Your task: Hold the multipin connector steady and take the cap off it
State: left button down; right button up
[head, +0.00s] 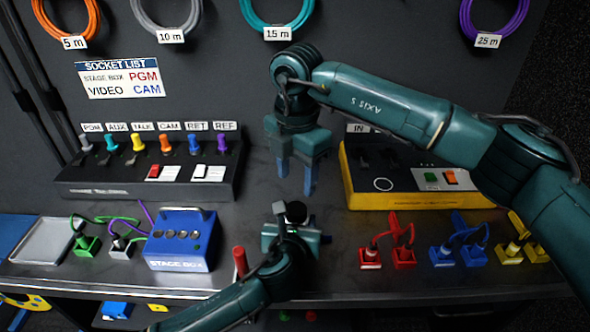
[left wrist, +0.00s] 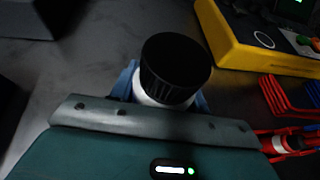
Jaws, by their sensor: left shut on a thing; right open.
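The multipin connector (left wrist: 160,96) shows in the left wrist view as a pale body between the blue fingers of my left gripper (left wrist: 160,90), which is shut on it. A black ribbed cap (left wrist: 176,66) sits on top of the connector. In the head view the cap (head: 296,210) stands up just above my left gripper (head: 296,236), close to the bench's front edge. My right gripper (head: 296,178) is open and empty, fingers pointing down, above and behind the cap and apart from it. The connector's lower part is hidden by the left gripper.
A blue stage box (head: 180,262) stands left of my left gripper, with a red upright cylinder (head: 240,262) between. Red plugs (head: 370,258) and blue plugs (head: 442,256) lie to the right. A yellow-edged panel (head: 400,200) is behind, and a grey tray (head: 42,242) at far left.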

aim_at(296, 208)
notch_tip(296, 208, down, 8)
jog(key=shift+r, duration=0.2)
jog(key=shift+c, duration=0.2)
jog(key=c, duration=0.8)
jog(key=n, duration=0.6)
jog(key=shift+r+n, duration=0.1)
jog(key=shift+n, duration=0.2)
jog(key=n, duration=0.6)
jog(key=shift+n, duration=0.4)
jog(key=o, duration=1.1)
jog(key=shift+c, duration=0.2)
